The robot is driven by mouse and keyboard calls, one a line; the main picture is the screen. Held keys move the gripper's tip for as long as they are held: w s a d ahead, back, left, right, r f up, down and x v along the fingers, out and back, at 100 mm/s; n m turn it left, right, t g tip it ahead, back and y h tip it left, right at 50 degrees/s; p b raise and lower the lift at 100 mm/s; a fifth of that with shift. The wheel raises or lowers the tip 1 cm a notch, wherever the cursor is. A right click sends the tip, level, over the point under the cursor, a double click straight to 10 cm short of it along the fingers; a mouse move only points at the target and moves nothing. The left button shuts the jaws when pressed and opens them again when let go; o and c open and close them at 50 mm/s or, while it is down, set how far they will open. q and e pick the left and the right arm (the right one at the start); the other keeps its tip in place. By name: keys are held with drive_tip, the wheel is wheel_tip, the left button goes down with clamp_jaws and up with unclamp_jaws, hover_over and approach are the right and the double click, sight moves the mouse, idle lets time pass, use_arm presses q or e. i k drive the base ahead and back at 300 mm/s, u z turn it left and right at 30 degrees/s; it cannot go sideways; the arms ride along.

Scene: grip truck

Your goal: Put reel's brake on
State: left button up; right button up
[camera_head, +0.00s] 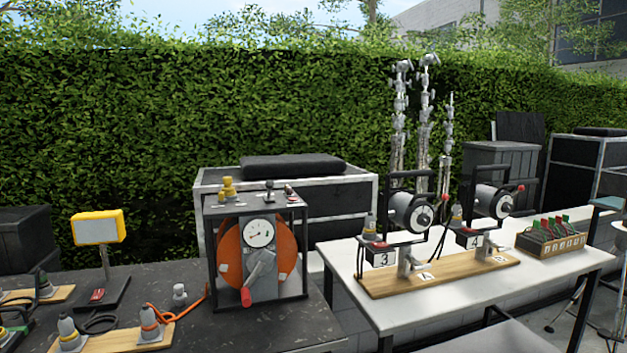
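A large orange reel (285,250) stands upright in a black frame (304,262) on the dark table in the middle. A round white dial (260,233) is on its front. A grey crank (262,268) with a red grip (247,297) points down and to the left. On the frame's top are a yellow fitting (228,188), a small lever with a dark knob (269,187) and a small red-tipped part (289,189). I cannot tell which of these is the brake or how it is set. Neither of my grippers is in view.
Left of the reel are a yellow lamp (98,228), a plug on an orange cable (150,323) and a small grey fitting (180,294). Dark cases (345,212) stand behind.

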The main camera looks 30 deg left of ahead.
sight(269, 183)
drive_tip(key=u, duration=0.35)
drive_tip(key=i, duration=0.95)
drive_tip(key=u, duration=0.75)
